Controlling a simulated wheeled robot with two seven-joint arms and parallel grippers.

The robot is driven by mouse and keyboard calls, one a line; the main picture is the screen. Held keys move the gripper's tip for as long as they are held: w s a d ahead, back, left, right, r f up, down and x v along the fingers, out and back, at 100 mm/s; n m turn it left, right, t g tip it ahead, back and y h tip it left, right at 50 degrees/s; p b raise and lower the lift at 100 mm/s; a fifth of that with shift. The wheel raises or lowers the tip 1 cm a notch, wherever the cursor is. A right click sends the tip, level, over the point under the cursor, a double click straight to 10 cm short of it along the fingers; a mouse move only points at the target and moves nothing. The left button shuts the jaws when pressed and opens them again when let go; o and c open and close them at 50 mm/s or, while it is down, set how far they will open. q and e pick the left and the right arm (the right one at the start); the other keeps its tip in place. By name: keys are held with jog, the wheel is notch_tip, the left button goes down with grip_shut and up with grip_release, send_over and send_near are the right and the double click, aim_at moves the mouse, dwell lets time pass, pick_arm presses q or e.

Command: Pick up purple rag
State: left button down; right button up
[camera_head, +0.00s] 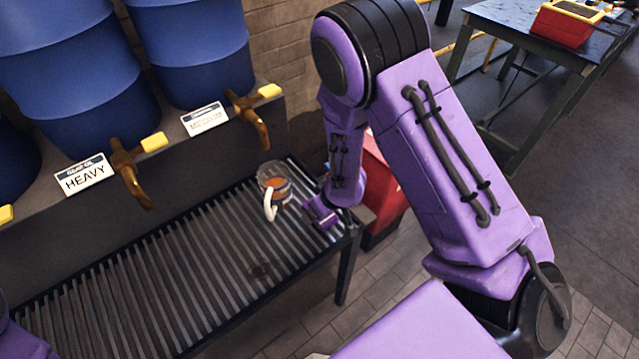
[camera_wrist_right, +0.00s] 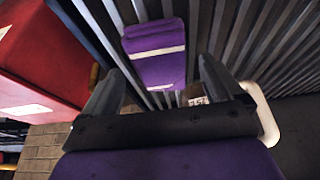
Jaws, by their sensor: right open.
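The purple rag (camera_wrist_right: 155,52) with pale stripes lies on the slatted bench (camera_wrist_right: 275,45) in the right wrist view. In the head view, the rag (camera_head: 321,212) is near the bench's right end, beside a glass mug (camera_head: 273,187). My right gripper (camera_wrist_right: 160,88) is open and empty, its two fingers either side of the rag's near end. I cannot tell how high the fingertips are above it. In the head view my right arm reaches down to the rag and its fingers are hard to make out. My left gripper is out of view.
The mug holds orange liquid; its white handle (camera_wrist_right: 265,115) is close right of my gripper. A red cabinet (camera_head: 382,190) stands past the bench's right end. Blue barrels with brass taps (camera_head: 130,175) line the back. The bench's left part is clear.

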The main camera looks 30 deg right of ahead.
jog(key=shift+w+a+f, duration=0.1)
jog(key=shift+w+f, duration=0.15)
jog(key=shift+f, duration=0.15)
jog(key=shift+f, duration=0.25)
dwell(0.3)
jog(key=c, duration=1.2)
jog(key=shift+o, duration=0.2)
